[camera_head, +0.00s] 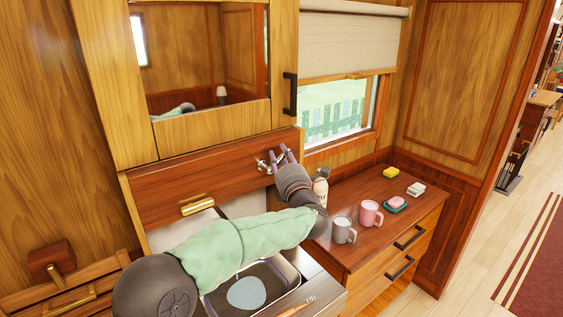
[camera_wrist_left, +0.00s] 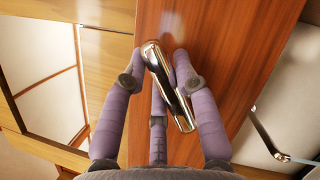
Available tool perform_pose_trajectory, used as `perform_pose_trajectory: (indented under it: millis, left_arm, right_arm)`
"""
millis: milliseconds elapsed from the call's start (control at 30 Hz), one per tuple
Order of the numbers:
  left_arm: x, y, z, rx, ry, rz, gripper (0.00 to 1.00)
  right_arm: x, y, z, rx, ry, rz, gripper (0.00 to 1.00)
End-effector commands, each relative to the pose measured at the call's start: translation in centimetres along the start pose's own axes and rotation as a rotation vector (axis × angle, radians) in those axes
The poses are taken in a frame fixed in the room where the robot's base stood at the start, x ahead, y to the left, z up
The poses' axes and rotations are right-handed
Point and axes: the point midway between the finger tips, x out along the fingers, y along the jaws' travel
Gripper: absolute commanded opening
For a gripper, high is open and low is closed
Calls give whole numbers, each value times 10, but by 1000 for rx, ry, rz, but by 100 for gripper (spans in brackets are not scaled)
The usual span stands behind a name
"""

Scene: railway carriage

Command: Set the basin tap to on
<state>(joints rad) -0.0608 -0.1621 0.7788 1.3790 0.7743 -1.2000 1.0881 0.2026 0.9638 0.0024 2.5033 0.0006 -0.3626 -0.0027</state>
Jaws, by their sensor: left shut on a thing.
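The chrome basin tap (camera_head: 262,165) sticks out from the upper right part of a red-brown wooden panel below the mirror. My left gripper (camera_head: 281,158) reaches up to it from below, its purple fingers at the tap. In the left wrist view the shiny tap lever (camera_wrist_left: 168,85) lies slanted between the fingers of my left gripper (camera_wrist_left: 158,78), which is shut on it. The fingers hide part of the tap in the head view. Whether water runs cannot be seen. My right gripper is not in view.
A gold handle (camera_head: 197,205) juts from the panel. My left arm covers much of the area below.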

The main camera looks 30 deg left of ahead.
Motion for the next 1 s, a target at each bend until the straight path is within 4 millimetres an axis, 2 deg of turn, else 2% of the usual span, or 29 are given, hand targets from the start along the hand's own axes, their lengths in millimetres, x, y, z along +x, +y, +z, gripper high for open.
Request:
perform_pose_trajectory:
  millis: [367, 400, 467, 833, 1000]
  left_arm:
    - [0, -2, -1, 0, 3, -2, 0]
    - [0, -2, -1, 0, 3, -2, 40]
    - [0, -2, -1, 0, 2, -2, 54]
    - [-2, 0, 0, -1, 0, -1, 54]
    - [-21, 0, 1, -1, -2, -1, 54]
  right_arm:
    - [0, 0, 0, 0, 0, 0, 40]
    - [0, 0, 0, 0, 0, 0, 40]
    - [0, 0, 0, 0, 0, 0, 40]
    - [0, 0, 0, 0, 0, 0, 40]
    - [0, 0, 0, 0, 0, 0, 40]
